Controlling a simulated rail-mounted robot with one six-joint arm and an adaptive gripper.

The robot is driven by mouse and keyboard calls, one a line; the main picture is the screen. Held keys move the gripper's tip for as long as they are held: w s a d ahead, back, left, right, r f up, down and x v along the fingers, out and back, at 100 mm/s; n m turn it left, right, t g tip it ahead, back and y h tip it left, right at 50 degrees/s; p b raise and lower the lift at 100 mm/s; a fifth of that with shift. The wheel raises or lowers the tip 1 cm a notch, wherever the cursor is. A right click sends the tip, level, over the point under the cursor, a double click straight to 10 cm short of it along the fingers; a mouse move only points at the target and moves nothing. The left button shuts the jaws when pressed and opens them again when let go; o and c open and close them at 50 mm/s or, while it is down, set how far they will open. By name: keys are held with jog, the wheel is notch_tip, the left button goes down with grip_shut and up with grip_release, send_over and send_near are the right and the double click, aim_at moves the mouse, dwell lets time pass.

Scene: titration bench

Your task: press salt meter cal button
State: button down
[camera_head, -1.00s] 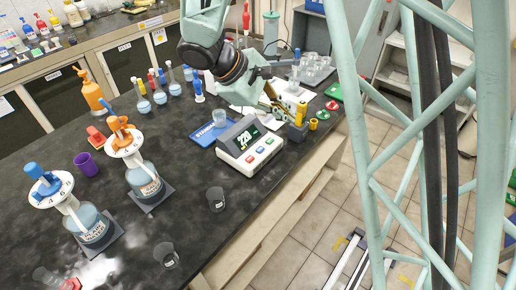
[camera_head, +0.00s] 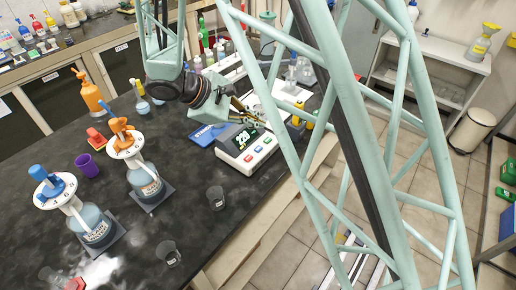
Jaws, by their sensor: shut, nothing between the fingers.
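The salt meter (camera_head: 233,156), a white box with a dark sloped face, stands on the black bench in the head view. Its display (camera_head: 244,138) shows green digits. My gripper (camera_head: 248,115) is shut and empty. It is above and behind the meter, near its display end, with its fingers slanting down to the right. I cannot tell how far the tips are from the meter.
A blue tray (camera_head: 204,137) lies just left of the meter. Yellow and dark small items (camera_head: 298,124) stand to its right. Two dispenser bottles (camera_head: 147,184) (camera_head: 94,225) and clear beakers (camera_head: 216,198) stand at left and front. Bench between beaker and meter is clear.

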jog(key=shift+f, duration=0.15)
jog(key=b, duration=0.3)
send_over(257, 149)
jog(key=shift+s+d+f, duration=0.1)
jog(key=shift+s+f, duration=0.05)
jog(key=shift+f, duration=2.7)
jog(key=shift+f+b, duration=0.85)
jog(key=shift+f, duration=0.55)
jog(key=shift+f+b, duration=0.9)
jog(key=shift+r, duration=0.25)
jog(key=shift+r+p, duration=0.35)
jog(key=shift+r, duration=0.25)
jog(key=shift+r, duration=0.2)
jog(key=shift+r+p, duration=1.2)
jog(key=shift+r, duration=1.15)
